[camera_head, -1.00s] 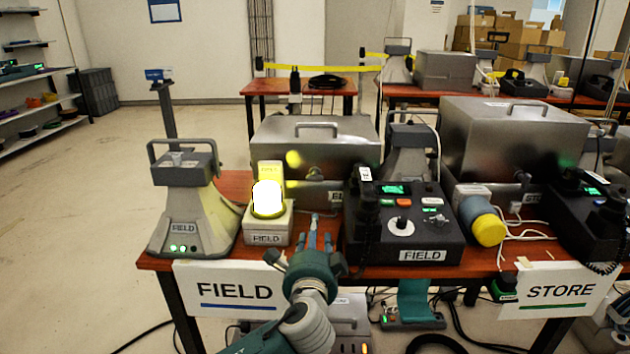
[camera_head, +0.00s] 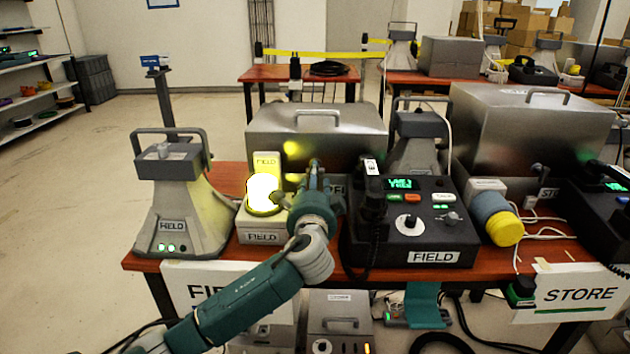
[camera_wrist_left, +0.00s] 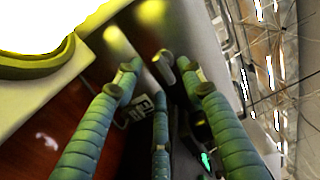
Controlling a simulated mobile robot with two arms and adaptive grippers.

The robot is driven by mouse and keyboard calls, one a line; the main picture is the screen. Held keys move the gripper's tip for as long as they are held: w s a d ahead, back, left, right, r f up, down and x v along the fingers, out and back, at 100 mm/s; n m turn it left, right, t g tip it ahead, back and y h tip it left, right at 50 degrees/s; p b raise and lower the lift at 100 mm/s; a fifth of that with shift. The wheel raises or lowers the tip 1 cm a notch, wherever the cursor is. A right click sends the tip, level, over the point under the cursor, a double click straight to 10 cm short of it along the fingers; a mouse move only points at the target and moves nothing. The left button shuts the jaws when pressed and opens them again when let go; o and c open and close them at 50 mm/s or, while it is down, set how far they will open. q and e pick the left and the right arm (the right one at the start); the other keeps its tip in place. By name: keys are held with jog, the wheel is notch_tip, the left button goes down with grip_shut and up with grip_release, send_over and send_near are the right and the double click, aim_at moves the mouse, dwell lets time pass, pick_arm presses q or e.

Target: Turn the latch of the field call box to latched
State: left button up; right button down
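The field call box (camera_head: 270,130) is a grey metal case with a top handle, standing at the back of the red table. My left gripper (camera_head: 316,172) is up at its front face, covering the latch and part of the label in the head view. In the left wrist view, the gripper (camera_wrist_left: 160,78) has its fingers spread. A small grey knob-like part, apparently the latch (camera_wrist_left: 163,64), shows between the fingertips in front of the box face (camera_wrist_left: 145,30). I cannot tell whether any finger touches it, or its turn position. My right gripper is not in view.
A lit yellow beacon (camera_head: 264,192) stands close left of my gripper, and a black field console (camera_head: 420,240) with a handset close right. A grey horn speaker (camera_head: 178,205) is farther left. The store box (camera_head: 530,125) stands at right.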

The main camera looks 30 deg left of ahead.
pick_arm(q)
jog(key=shift+w+a, duration=0.3)
jog(key=shift+w, duration=0.2)
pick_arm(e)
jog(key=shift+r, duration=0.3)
pick_arm(q)
grip_shut()
